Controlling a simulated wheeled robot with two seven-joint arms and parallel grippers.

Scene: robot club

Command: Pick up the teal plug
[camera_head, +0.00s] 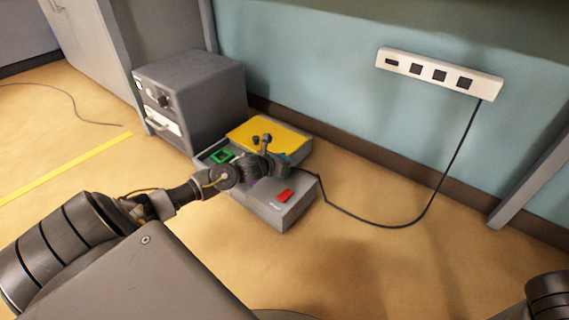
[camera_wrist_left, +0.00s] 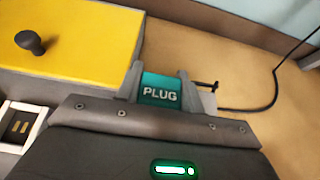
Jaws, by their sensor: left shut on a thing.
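The teal plug (camera_wrist_left: 160,90), marked "PLUG", sits between the fingers of my left gripper (camera_wrist_left: 160,80) in the left wrist view. The gripper is shut on it. In the head view the left gripper (camera_head: 272,163) is over the grey box, and only a bit of the teal plug (camera_head: 287,158) shows beside it. A black cable runs off to the right from the plug's end. I cannot tell whether the plug touches the box below. My right gripper is not in view; only a dark part shows at the lower right corner.
The grey box (camera_head: 281,212) on the floor has a yellow panel (camera_head: 285,136), a green-framed socket (camera_head: 221,156) and a red patch (camera_head: 285,196). A grey cabinet (camera_head: 205,95) stands behind it. A white socket strip (camera_head: 440,75) is on the wall, with a black cable (camera_head: 440,185) hanging down.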

